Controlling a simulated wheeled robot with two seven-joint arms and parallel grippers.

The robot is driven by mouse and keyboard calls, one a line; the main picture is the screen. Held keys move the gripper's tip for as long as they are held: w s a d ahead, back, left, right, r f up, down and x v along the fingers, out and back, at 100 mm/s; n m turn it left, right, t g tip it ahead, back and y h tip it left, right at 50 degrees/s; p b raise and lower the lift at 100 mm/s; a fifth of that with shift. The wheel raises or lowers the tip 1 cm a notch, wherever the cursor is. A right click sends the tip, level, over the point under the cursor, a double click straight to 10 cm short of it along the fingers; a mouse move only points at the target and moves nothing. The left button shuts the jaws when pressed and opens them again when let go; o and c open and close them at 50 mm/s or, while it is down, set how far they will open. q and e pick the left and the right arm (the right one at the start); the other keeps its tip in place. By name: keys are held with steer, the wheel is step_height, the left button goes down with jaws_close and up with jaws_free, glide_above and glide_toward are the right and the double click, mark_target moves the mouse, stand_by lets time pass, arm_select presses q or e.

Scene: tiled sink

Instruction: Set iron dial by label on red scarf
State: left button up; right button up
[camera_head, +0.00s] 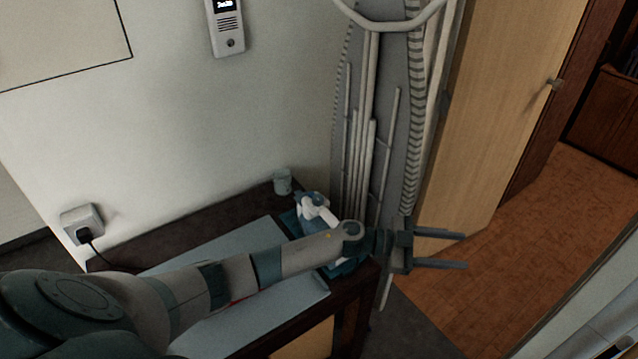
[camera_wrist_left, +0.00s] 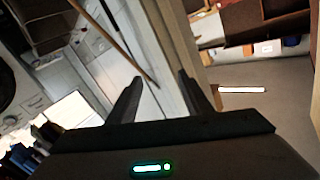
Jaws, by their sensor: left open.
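A white and teal iron (camera_head: 316,207) stands at the right end of a dark table, partly hidden behind my left arm. Its dial cannot be made out. A thin strip of red (camera_head: 236,300) shows at the underside of my left forearm on the pale blue cloth or board; it may be the scarf, but most of it is hidden and no label shows. My left gripper (camera_head: 465,250) is open and empty, past the table's right end and to the right of the iron. Its two fingers also show in the left wrist view (camera_wrist_left: 160,76), with nothing between them. My right gripper is out of view.
The pale blue surface (camera_head: 220,250) covers much of the dark table (camera_head: 240,207). A small cup (camera_head: 282,181) stands at the back. A grey folded ironing board (camera_head: 375,120) leans upright behind the iron. A wooden door (camera_head: 500,110) and open floor (camera_head: 560,230) lie right.

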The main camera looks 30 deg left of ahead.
arm_select(q)
step_height(320, 180, up, 7)
steer(key=m+g+p, duration=0.2)
steer(key=m+g, duration=0.1)
steer(key=g, duration=0.1)
step_height(320, 180, up, 7)
steer(key=n+g+y+p, duration=0.2)
steer(key=n+g+y, duration=0.3)
steer(key=y, duration=1.1)
glide_above(319, 197)
steer(key=n+t, duration=0.1)
steer(key=shift+s, duration=0.1)
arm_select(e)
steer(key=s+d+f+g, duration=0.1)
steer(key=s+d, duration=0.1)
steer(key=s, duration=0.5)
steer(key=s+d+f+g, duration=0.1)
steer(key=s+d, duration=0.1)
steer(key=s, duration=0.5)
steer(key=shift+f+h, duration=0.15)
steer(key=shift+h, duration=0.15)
arm_select(q)
steer(key=shift+f, duration=0.1)
step_height(319, 197, down, 16)
steer(key=p, duration=0.5)
steer(key=shift+p, duration=0.4)
steer(key=shift+f, duration=0.6)
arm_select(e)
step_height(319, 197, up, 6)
